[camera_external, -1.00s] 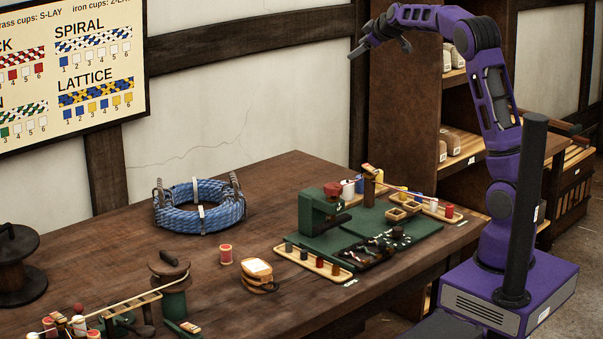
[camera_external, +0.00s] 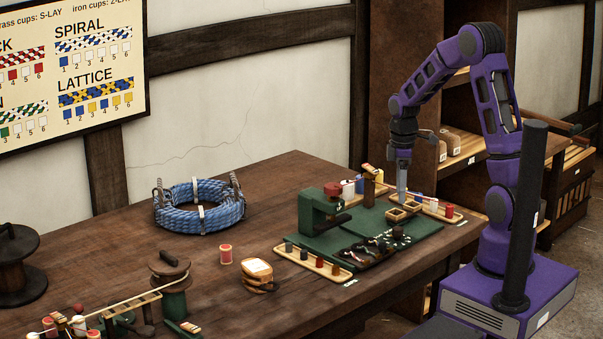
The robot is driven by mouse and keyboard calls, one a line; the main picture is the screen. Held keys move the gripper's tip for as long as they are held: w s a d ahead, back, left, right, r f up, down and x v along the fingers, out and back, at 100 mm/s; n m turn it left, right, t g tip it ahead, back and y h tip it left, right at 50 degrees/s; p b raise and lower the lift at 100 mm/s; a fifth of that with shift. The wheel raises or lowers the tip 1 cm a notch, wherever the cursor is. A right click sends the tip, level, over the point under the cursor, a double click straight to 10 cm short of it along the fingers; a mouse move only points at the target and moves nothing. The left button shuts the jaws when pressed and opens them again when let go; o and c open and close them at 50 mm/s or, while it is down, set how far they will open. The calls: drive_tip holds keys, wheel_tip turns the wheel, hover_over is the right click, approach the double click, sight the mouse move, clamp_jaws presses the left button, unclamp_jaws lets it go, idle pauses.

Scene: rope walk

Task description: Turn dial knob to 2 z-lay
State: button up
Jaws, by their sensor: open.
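A green machine (camera_external: 314,214) with a flat green base stands at the right end of the table. A red round part (camera_external: 333,189) is on top of its post, and a small dark round knob (camera_external: 398,232) is on the right part of the base. I cannot tell for sure which is the dial, and no setting marks are readable. My gripper (camera_external: 402,197) points down above the back right of the base, near a small square wooden tray (camera_external: 405,212), up and behind the dark knob. It is open, and its fingers look empty; the gap between them is hard to see.
Wooden trays with spools (camera_external: 315,262) and (camera_external: 448,212) flank the base. A wooden post (camera_external: 369,185) rises behind. A blue rope coil (camera_external: 199,207) lies further left, with bare table between.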

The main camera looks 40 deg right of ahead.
sight(398, 228)
wheel_tip(398, 228, down, 10)
drive_tip(key=shift+f+b, duration=0.2)
drive_tip(key=shift+b, duration=0.3)
clamp_jaws()
